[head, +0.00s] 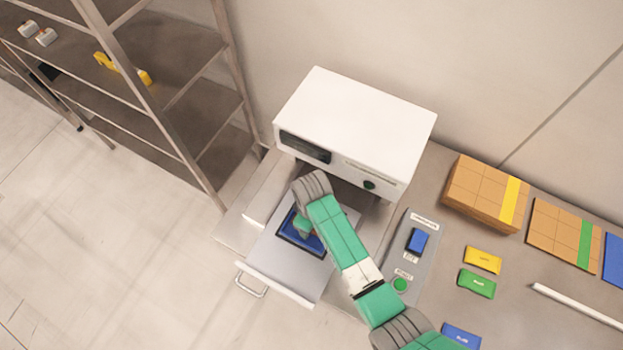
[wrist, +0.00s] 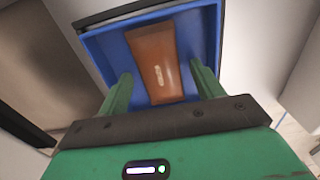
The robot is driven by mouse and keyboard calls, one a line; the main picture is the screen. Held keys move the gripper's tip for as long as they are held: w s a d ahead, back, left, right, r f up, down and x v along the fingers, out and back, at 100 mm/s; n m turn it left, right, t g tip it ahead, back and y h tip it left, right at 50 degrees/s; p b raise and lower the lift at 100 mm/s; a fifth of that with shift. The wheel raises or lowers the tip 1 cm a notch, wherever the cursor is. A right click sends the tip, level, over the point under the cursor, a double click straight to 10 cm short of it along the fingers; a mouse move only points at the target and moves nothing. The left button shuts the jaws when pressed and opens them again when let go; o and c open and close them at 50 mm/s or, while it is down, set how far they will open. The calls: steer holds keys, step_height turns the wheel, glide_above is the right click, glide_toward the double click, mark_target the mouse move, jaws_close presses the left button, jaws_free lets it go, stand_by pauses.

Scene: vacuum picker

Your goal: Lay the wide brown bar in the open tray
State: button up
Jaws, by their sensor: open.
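The wide brown bar (wrist: 155,62) lies on the blue floor of the open tray (wrist: 203,40), as the wrist view shows. In the head view the tray (head: 288,238) sits on a pulled-out drawer, and my arm hides the bar there. My gripper (wrist: 160,85) is open, with one green finger on each side of the bar's near end and blue tray floor showing between each finger and the bar. In the head view my gripper (head: 304,228) is over the tray and partly hidden by my wrist.
A white machine (head: 355,120) stands behind the drawer (head: 283,270). A grey panel with a blue switch (head: 417,241) and green button (head: 400,284) lies to the right. Yellow (head: 483,260) and green (head: 477,283) blocks and brown boxes (head: 487,192) are farther right. A shelf rack (head: 165,100) stands at left.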

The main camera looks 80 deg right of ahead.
step_height(320, 180, up, 12)
steer(key=p, duration=0.1)
steer(key=shift+r+p, duration=0.15)
steer(key=shift+p, duration=0.25)
steer(key=w+a+r+n+t+h, duration=0.15)
steer(key=w+r+t+h, duration=0.35)
steer(key=w+r, duration=1)
steer(key=w+a+r+t, duration=0.4)
steer(key=w+r, duration=0.1)
steer(key=r, duration=0.3)
steer(key=w+a+r+t, duration=0.3)
steer(key=w+a+r, duration=0.15)
steer(key=r, duration=0.35)
steer(key=s+a+r+n+t+y, duration=0.1)
steer(key=a+r+t, duration=0.3)
steer(key=a+r, duration=0.55)
steer(key=s+a+r+t+y, duration=0.1)
steer(key=a+r+t, duration=0.45)
steer(key=r, duration=0.75)
steer(key=s+a+r+t+y, duration=0.3)
steer(key=s+a+r, duration=0.4)
steer(key=r, duration=0.2)
steer(key=shift+a+r, duration=0.25)
steer(key=shift+r, duration=0.05)
steer(key=shift+n+t, duration=0.25)
